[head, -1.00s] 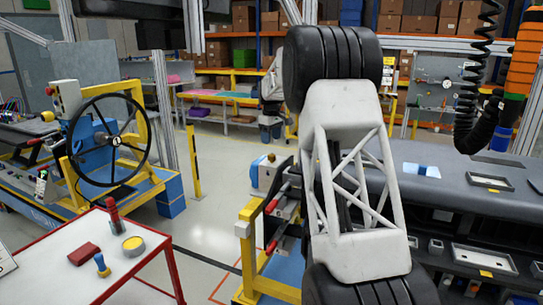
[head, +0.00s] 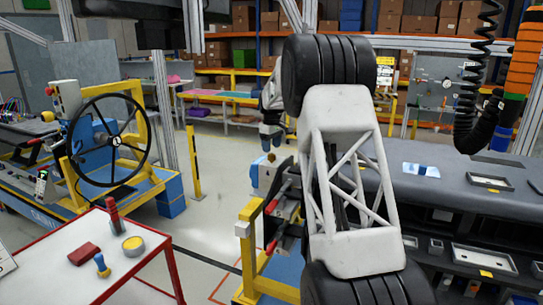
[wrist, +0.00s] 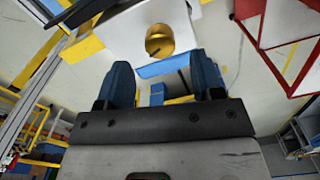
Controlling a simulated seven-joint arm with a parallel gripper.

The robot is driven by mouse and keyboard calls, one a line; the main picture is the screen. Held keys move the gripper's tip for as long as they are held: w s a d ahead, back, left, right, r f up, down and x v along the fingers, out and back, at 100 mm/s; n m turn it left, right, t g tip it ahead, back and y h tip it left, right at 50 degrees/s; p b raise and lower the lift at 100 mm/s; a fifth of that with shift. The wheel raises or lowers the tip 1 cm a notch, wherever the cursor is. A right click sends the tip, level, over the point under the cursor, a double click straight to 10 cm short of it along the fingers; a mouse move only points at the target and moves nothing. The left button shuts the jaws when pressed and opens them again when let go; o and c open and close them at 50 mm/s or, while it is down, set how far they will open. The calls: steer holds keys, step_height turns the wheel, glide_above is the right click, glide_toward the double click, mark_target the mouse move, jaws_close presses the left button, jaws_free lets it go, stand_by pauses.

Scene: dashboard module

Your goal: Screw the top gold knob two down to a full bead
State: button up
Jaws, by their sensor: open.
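The gold knob (wrist: 160,40) sits on top of a white housing (wrist: 211,48) in the wrist view, with a dark slot or mark on its face. In the head view the knob (head: 271,157) is small, on top of the unit left of the dashboard. My gripper (wrist: 163,72) is open, its two blue fingers apart with nothing held between them. The knob lies just beyond the fingertips, roughly centred between them. In the head view my gripper (head: 271,148) is just above the knob. How far the knob is screwed in, and any bead, cannot be made out.
The grey dashboard (head: 450,185) lies to the right, behind my arm. A yellow frame (head: 250,240) stands below the knob's unit. A red-edged table (head: 130,285) with small tools is at front left. A steering wheel rig (head: 107,140) stands farther left.

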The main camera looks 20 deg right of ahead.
mark_target(271, 155)
steer(key=shift+f, duration=2.15)
steer(key=c, duration=0.9)
